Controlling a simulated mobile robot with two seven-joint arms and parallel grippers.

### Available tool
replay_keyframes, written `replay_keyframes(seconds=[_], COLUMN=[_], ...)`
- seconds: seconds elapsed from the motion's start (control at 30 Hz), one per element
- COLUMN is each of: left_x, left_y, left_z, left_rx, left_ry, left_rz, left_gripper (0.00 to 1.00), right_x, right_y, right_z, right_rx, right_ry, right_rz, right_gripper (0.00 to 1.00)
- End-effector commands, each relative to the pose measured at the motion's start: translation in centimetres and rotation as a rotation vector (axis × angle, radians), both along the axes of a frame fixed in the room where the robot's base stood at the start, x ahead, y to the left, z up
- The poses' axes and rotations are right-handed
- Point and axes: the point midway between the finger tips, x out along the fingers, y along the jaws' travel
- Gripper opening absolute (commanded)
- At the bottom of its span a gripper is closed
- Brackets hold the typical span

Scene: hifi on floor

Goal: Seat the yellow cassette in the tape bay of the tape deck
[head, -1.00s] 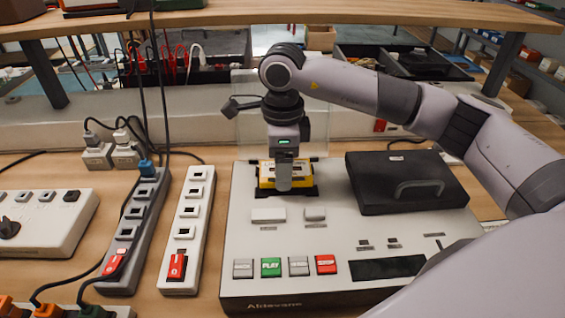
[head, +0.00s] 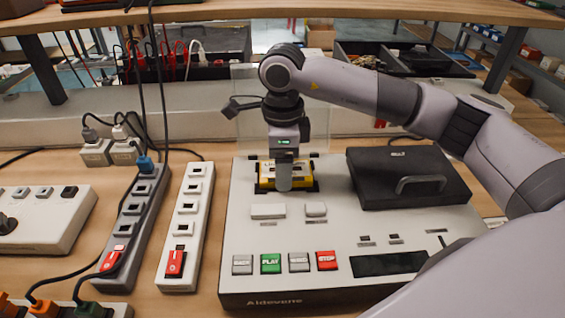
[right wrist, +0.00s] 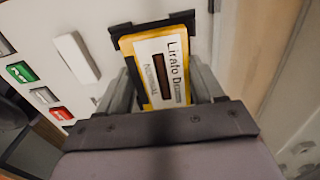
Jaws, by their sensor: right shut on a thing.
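The yellow cassette (head: 266,180) has a white label and is at the tape bay (head: 314,186), a dark recess at the back left of the tape deck (head: 335,225). My right gripper (head: 284,188) is over it, pointing down. In the right wrist view the right gripper (right wrist: 165,98) has its fingers on both sides of the yellow cassette (right wrist: 157,66), shut on it. The dark bay edge (right wrist: 150,27) shows beyond the cassette. Whether the cassette lies fully down in the bay I cannot tell. My left gripper is not in view.
A black lid with a handle (head: 408,180) lies on the deck's right. Buttons (head: 271,263) line the deck's front. Power strips (head: 187,225) with cables stand left of the deck. A clear upright panel (head: 250,128) is behind the gripper, and a shelf (head: 300,14) crosses above.

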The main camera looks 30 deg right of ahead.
Motion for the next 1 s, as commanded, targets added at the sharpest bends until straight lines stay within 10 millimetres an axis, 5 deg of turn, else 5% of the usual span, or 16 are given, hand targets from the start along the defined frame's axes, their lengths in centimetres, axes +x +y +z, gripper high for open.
replay_keyframes(seconds=[0.33, 0.37, 0.43, 0.8, 1.0], left_x=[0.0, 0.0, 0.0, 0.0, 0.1], left_y=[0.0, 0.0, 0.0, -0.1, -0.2], left_z=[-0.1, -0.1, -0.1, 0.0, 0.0], left_rx=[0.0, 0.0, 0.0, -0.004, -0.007], left_ry=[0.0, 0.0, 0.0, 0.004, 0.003], left_rz=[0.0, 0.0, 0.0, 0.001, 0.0], left_gripper=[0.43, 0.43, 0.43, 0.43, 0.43], right_x=[0.0, 0.0, 0.0, 0.0, 0.1], right_y=[0.0, 0.0, 0.0, 0.0, 0.0], right_z=[-0.1, -0.1, -0.1, 0.1, 3.3], right_rx=[0.0, 0.0, 0.0, 0.0, 0.001], right_ry=[0.0, 0.0, 0.0, -0.001, -0.005], right_rz=[0.0, 0.0, 0.0, 0.0, 0.0], right_gripper=[0.37, 0.77, 0.97, 0.97, 0.97])
